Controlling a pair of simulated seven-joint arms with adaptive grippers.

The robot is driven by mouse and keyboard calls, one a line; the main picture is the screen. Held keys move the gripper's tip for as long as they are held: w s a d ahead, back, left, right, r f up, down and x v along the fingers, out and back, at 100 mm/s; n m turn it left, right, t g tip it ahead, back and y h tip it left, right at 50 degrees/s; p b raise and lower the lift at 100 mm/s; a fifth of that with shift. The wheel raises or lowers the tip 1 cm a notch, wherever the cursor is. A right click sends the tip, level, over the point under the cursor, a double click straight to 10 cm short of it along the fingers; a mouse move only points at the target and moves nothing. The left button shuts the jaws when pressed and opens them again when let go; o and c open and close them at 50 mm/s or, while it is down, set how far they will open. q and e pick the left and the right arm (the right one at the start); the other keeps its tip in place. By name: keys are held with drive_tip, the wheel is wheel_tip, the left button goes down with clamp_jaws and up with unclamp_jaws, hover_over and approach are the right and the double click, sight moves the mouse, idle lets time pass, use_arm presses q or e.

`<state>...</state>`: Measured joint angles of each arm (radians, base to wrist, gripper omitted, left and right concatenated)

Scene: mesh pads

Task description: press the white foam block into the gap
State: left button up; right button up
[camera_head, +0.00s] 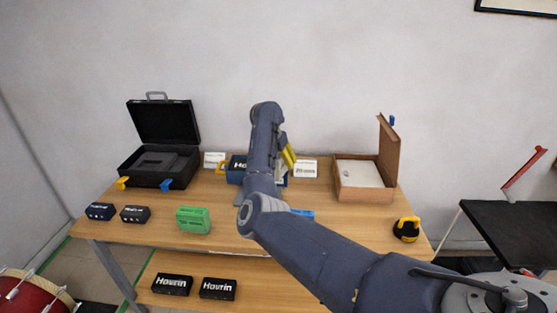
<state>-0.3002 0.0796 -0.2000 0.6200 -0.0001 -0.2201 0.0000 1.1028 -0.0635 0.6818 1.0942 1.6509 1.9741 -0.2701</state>
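A brown box (363,196) stands open at the right of the table, its lid raised on its right side. A flat white piece (358,173), which looks like foam, fills much of it; I cannot make out a gap. My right arm comes in from the lower right and bends down over the middle of the table. My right gripper (283,168) is at its end, left of the brown box and apart from it. The arm partly hides the gripper; yellow and pale parts show there, and I cannot tell whether it holds anything. My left gripper is out of view.
An open black case (128,171) stands at the back left. A blue case (236,174) is partly behind my arm. A green box (193,220), two dark boxes (100,211) and a yellow-black tool (406,229) line the table's front. Free tabletop lies before the brown box.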

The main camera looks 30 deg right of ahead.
drive_tip(key=shift+o, duration=0.2)
drive_tip(key=shift+r, duration=0.15)
drive_tip(key=shift+r, duration=0.3)
drive_tip(key=v, duration=1.2)
drive_tip(key=shift+s, duration=0.1)
drive_tip(key=shift+f, duration=0.1)
